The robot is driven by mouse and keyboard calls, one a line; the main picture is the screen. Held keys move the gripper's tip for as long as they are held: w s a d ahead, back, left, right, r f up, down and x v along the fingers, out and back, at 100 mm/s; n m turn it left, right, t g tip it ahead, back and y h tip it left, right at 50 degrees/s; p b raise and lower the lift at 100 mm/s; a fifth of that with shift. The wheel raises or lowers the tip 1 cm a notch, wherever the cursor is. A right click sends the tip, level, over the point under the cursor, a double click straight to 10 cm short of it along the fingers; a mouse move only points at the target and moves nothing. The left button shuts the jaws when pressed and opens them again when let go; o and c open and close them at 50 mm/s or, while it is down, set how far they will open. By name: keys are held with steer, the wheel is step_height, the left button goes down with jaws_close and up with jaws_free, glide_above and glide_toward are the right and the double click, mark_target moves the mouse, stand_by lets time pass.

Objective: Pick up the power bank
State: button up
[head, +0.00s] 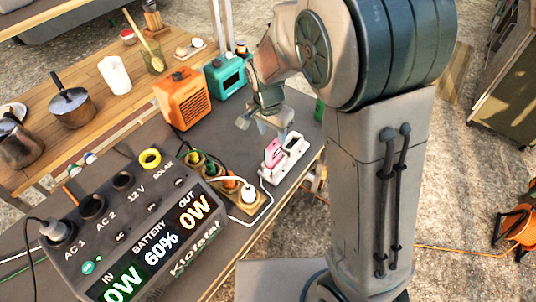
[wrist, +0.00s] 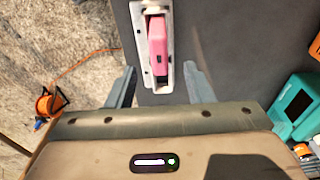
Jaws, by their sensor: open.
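The power bank appears to be the pink block (head: 272,153), which stands in one slot of a white holder (head: 292,150) on the dark tabletop. In the wrist view the pink block (wrist: 157,48) sits inside the white holder (wrist: 142,42), ahead of my gripper and between the lines of its fingers. My gripper (head: 262,126) is open and empty, just above and behind the holder in the head view. In the wrist view its two fingers (wrist: 160,75) stand apart, one on each side of the holder's near end. I see no contact with the block.
A large power station (head: 150,235) stands at the front left, beside a power strip (head: 225,185) with plugs and a white cable. An orange box (head: 183,98) and a teal box (head: 226,74) stand behind. An orange cable reel (head: 515,226) is on the ground.

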mark_target(274, 144)
steer(key=f, duration=0.5)
steer(key=w+f, duration=0.1)
steer(key=f, duration=0.2)
steer(key=shift+d+f+p, duration=0.1)
steer(key=shift+d+p, duration=0.2)
steer(key=shift+d, duration=0.1)
jaws_close()
